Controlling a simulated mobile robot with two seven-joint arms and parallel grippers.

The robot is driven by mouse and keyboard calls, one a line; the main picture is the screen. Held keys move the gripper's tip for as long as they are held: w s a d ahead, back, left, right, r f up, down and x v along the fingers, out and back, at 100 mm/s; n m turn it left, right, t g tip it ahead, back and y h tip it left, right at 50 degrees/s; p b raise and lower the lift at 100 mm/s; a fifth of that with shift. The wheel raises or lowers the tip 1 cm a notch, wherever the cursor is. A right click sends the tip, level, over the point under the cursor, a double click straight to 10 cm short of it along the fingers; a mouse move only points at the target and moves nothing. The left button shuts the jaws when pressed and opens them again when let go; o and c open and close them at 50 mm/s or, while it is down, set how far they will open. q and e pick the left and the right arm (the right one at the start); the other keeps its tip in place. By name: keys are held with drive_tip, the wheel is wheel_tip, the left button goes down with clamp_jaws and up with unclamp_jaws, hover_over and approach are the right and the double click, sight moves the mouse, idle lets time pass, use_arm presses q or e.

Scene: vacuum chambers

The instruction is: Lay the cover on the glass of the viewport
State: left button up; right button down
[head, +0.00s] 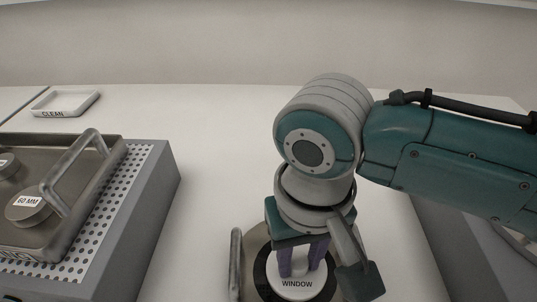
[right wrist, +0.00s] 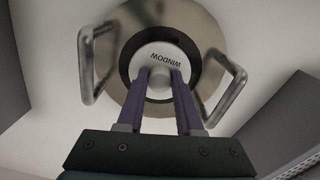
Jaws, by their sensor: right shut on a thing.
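The cover (head: 297,287) is a white disc marked WINDOW with a knob on top. My right gripper (head: 303,268) points down and is shut on the knob, its purple fingers on either side of it. The cover also shows in the right wrist view (right wrist: 163,52), inside the dark ring of the viewport (right wrist: 131,98). The viewport (head: 252,246) is a round metal flange with a bar handle on each side. The cover looks roughly centred over the ring. I cannot tell whether it touches the glass, which is hidden beneath it. My left gripper is not in view.
At left, a metal tray (head: 108,172) with a bar handle holds round pieces, one marked 60 MM (head: 30,208), on a grey perforated block (head: 150,215). A small white tray marked CLEAN (head: 68,103) lies at the back left. The white surface between is clear.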

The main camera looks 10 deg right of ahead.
sight(299, 263)
drive_tip(key=c, duration=0.6)
unclamp_jaws()
drive_tip(key=shift+f, duration=0.15)
drive_tip(key=shift+o, duration=0.2)
wheel_tip(299, 263, up, 12)
drive_tip(key=p, duration=0.4)
drive_tip(key=s+a+f+n+t+y, duration=0.1)
drive_tip(key=s+a+n+t+y, duration=0.15)
drive_tip(key=s, duration=0.35)
drive_tip(key=s+d+t+h, duration=0.1)
drive_tip(key=s+d, duration=0.5)
drive_tip(key=d, duration=0.6)
drive_tip(key=shift+h, duration=0.65)
drive_tip(key=shift+r, duration=0.1)
